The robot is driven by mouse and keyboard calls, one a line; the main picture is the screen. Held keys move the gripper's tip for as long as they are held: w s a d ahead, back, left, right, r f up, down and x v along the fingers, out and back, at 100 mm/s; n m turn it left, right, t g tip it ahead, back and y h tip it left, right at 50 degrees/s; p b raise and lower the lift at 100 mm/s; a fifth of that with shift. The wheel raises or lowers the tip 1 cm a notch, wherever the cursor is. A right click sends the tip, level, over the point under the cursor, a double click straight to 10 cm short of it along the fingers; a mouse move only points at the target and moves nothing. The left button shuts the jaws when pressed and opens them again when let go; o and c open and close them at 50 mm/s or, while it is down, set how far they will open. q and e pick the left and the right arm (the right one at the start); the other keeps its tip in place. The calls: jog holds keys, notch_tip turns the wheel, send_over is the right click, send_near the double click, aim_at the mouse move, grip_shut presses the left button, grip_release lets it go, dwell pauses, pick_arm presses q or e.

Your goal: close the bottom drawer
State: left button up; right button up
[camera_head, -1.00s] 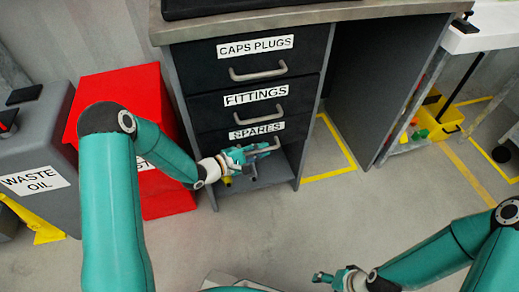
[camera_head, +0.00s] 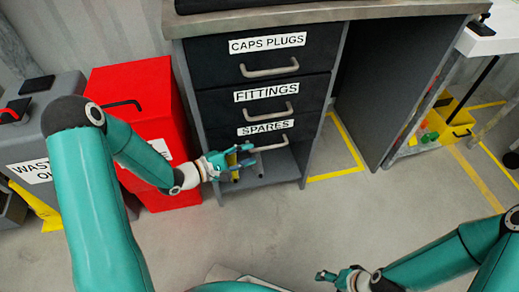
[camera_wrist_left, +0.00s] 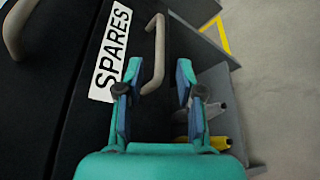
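The bottom drawer, labelled SPARES (camera_head: 228,135), has a dark front with a pale bar handle (camera_head: 272,145). Its front looks about in line with the drawers above; a small gap I cannot rule out. My left gripper (camera_head: 240,160) is open at the left end of this handle. In the left wrist view the handle (camera_wrist_left: 157,50) reaches into the gap between the two spread fingers (camera_wrist_left: 157,82), and neither finger looks closed on it. My right gripper (camera_head: 328,276) is low in the head view, away from the cabinet; its finger opening is too small to read.
The FITTINGS drawer (camera_head: 225,101) and CAPS PLUGS drawer (camera_head: 225,70) above look shut. An open grey space with small yellow and grey items lies below the SPARES drawer. A red bin (camera_head: 135,90) stands left of the cabinet. The floor (camera_head: 290,225) in front is clear.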

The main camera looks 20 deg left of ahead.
pick_arm(q)
jog(key=v, duration=0.3)
jog(key=shift+s+a, duration=0.15)
jog(key=shift+s, duration=0.15)
jog(key=shift+r, duration=0.1)
jog(key=s+d+f+m+g, duration=0.1)
jog(key=d+f+g, duration=0.1)
jog(key=d+f, duration=0.35)
jog(key=s+d+f+m+g, duration=0.1)
jog(key=d+f+g, duration=0.1)
jog(key=d, duration=0.6)
jog(key=s+a+f+m+g+y, duration=0.1)
jog(key=s+f+m+g+y, duration=0.25)
jog(key=s+f+m, duration=0.35)
jog(key=s+a+f+m+g+y, duration=0.1)
jog(key=s+f+m+g+y, duration=0.1)
jog(key=s+f+m+g, duration=0.5)
notch_tip(320, 180, up, 38)
jog(key=s+n+t+p, duration=0.1)
jog(key=s+t+p, duration=0.1)
jog(key=p, duration=3.3)
jog(key=shift+t+p, duration=0.3)
jog(key=shift+t, duration=0.05)
